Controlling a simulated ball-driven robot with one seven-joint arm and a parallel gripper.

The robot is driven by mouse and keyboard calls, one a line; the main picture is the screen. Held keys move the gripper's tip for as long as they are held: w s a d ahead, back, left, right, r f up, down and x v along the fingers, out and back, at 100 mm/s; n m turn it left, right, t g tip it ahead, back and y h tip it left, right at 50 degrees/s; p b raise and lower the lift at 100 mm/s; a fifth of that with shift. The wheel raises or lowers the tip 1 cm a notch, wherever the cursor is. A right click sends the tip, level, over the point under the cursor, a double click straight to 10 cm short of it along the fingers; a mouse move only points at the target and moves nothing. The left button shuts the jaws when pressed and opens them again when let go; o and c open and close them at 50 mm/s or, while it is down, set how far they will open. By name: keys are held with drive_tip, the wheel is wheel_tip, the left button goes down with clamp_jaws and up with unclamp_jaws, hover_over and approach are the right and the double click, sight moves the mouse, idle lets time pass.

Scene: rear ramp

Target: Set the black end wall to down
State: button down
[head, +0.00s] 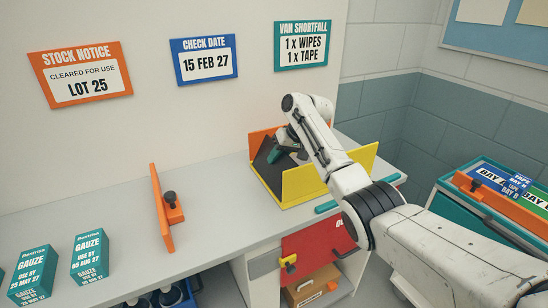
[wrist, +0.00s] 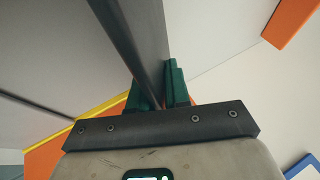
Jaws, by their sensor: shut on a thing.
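The black end wall (head: 266,172) is the dark panel at the left end of a small bin on the bench. It stands raised between the bin's orange back wall (head: 257,142) and yellow front wall (head: 305,184); I cannot tell if it leans. My gripper (head: 275,155) is at its upper part, partly hidden by my arm. In the wrist view the green fingertips (wrist: 158,92) are shut on the edge of the dark wall (wrist: 145,30), one finger on each side.
An orange upright plate with a black knob (head: 165,210) stands on the bench to the left, with clear bench between. Several gauze boxes (head: 89,256) stand at front left. A red panel (head: 318,243) hangs below the bench. A teal case (head: 490,210) is at right.

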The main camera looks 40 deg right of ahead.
drive_tip(key=shift+s+d+f, duration=0.4)
drive_tip(key=shift+d+f, duration=0.25)
drive_tip(key=c, duration=1.2)
unclamp_jaws()
drive_tip(key=shift+d, duration=0.15)
drive_tip(key=shift+c, duration=0.2)
drive_tip(key=shift+w+r, duration=0.1)
drive_tip(key=shift+r, duration=0.05)
drive_tip(key=shift+w+a, duration=0.1)
drive_tip(key=shift+a, duration=0.1)
drive_tip(key=shift+r, duration=0.45)
drive_tip(key=v, duration=1)
drive_tip(key=shift+b, duration=0.35)
drive_tip(key=shift+d, duration=0.1)
